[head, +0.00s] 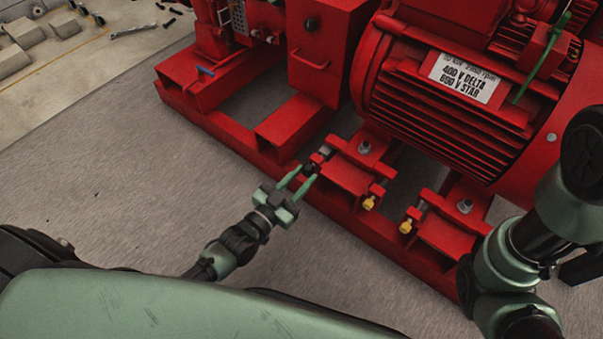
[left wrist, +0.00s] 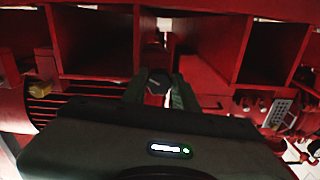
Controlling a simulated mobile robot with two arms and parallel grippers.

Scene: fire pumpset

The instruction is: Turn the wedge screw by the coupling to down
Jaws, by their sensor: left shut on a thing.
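The wedge screw (head: 309,168) has a small dark head and sits at the left end of the red motor foot mount, on the pumpset's base frame. My left gripper (head: 299,181) is shut on this screw, its green fingers reaching up to it from the lower left. In the left wrist view the round dark screw head (left wrist: 159,82) shows between the fingertips of my left gripper (left wrist: 158,92). How far the screw is turned I cannot tell. My right gripper does not show; only links of my right arm show at the right.
Two yellow-headed screws (head: 369,203) (head: 405,227) sit along the same mounts to the right. The red motor (head: 450,100) stands above the base frame (head: 270,150). Grey floor (head: 110,160) is clear at the left. Tools (head: 133,30) lie at the back left.

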